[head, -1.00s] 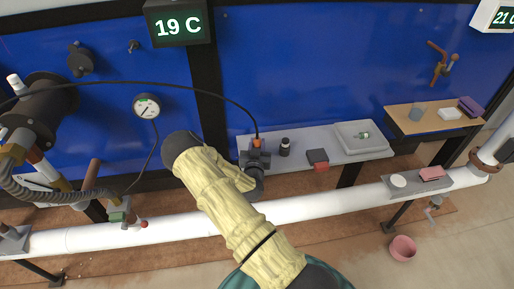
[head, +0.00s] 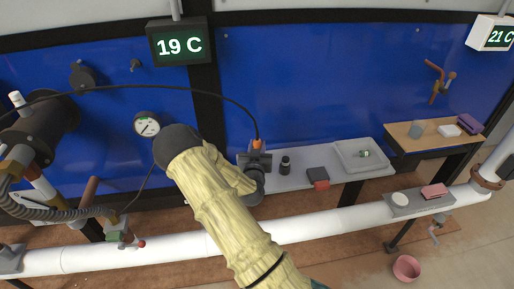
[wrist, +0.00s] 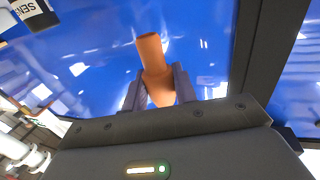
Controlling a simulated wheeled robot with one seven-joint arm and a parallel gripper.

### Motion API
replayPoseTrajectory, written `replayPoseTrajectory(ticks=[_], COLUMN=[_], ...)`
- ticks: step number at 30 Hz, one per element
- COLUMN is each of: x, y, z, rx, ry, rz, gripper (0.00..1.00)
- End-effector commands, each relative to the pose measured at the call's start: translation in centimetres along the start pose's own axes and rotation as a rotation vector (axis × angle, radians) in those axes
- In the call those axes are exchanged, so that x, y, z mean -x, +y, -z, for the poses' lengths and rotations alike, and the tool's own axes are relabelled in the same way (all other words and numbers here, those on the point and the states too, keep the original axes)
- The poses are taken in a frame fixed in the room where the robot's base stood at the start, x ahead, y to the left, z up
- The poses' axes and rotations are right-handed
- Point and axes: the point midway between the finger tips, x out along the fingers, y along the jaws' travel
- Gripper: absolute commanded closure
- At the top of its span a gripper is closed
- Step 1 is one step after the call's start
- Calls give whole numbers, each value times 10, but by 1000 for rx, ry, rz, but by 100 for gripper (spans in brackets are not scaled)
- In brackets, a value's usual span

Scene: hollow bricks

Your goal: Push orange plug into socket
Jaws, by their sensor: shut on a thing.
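The orange plug (head: 257,145) is held upright at the end of a black cable. My gripper (head: 255,157) is shut on it, above the left end of the grey bench. In the wrist view the orange plug (wrist: 153,65) stands between the two dark fingers of my gripper (wrist: 158,88), with blue wall behind it. A label reading "SENS" (wrist: 35,8), cut off by the frame, shows at the top left of the wrist view. I cannot make out a socket in either view.
The grey bench (head: 290,180) holds a small dark bottle (head: 285,164), a black and red block (head: 318,178) and a tray (head: 350,147). A white pipe (head: 320,221) runs along the front. A gauge (head: 147,124) hangs on the blue wall.

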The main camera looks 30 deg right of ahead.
Motion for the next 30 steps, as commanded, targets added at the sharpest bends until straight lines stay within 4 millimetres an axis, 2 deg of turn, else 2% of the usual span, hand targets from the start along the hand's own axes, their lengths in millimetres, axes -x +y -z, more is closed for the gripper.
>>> replayPoseTrajectory(ticks=[7, 11, 14, 20, 24, 30], x=[0, 0, 1, 11, 24, 49], y=[-2, -16, -40, -105, -147, -199], z=[3, 19, 44, 112, 163, 240], rx=[-1, -2, -5, -8, -7, -6], ry=[1, 2, 4, 6, 7, 8], rz=[4, 37, 95, 267, 392, 569], gripper=[95, 95, 95, 95, 95, 95])
